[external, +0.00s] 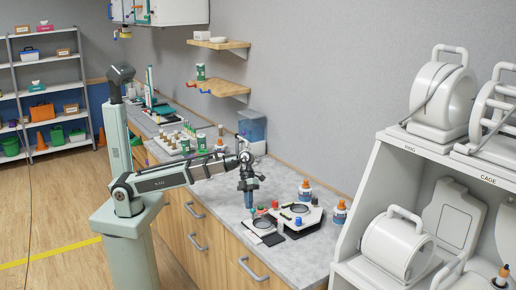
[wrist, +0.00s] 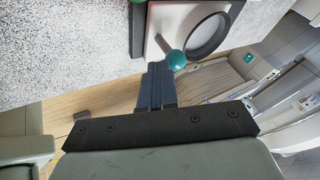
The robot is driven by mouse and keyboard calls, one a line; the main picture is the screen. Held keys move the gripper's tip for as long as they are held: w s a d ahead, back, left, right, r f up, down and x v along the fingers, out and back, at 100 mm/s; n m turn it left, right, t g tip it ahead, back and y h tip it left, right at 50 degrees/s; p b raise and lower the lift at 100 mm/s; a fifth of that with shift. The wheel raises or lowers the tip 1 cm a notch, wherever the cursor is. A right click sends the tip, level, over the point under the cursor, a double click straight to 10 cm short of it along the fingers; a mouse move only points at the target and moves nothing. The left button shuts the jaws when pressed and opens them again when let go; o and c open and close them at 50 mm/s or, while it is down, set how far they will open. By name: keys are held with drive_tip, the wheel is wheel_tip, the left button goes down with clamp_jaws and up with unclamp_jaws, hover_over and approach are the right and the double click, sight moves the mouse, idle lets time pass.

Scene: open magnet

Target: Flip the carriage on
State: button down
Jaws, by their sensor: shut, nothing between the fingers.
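A low white device (external: 296,219) with dark round rings and coloured knobs sits on the grey counter. No part of it is clearly marked as the carriage. In the wrist view, a white plate with a dark ring (wrist: 207,35) has a short lever ending in a teal ball knob (wrist: 176,60). My gripper (external: 249,207) points down over the near left part of the device. In the wrist view my gripper (wrist: 156,68) is shut and empty, its fingertips right beside the teal knob. I cannot tell whether they touch it.
Orange-and-white bottles (external: 305,190) stand behind and right of the device. A white shelf unit (external: 367,178) with large white machines rises at the right. A blue clear container (external: 252,126) and several small bottles stand farther back. The counter (external: 312,244) is clear in front.

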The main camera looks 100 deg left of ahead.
drive_tip(key=w+d, duration=0.4)
drive_tip(key=shift+w+d+r, duration=0.1)
drive_tip(key=shift+w+d, duration=0.05)
drive_tip(key=shift+s+a, duration=0.2)
drive_tip(key=shift+s, duration=0.15)
drive_tip(key=s+a, duration=0.1)
drive_tip(key=s+a+r, duration=0.1)
drive_tip(key=s, duration=0.1)
drive_tip(key=shift+s+a, duration=0.1)
drive_tip(key=shift+a, duration=0.15)
drive_tip(key=v, duration=0.9)
drive_tip(key=shift+r, duration=0.3)
drive_tip(key=shift+a, duration=0.1)
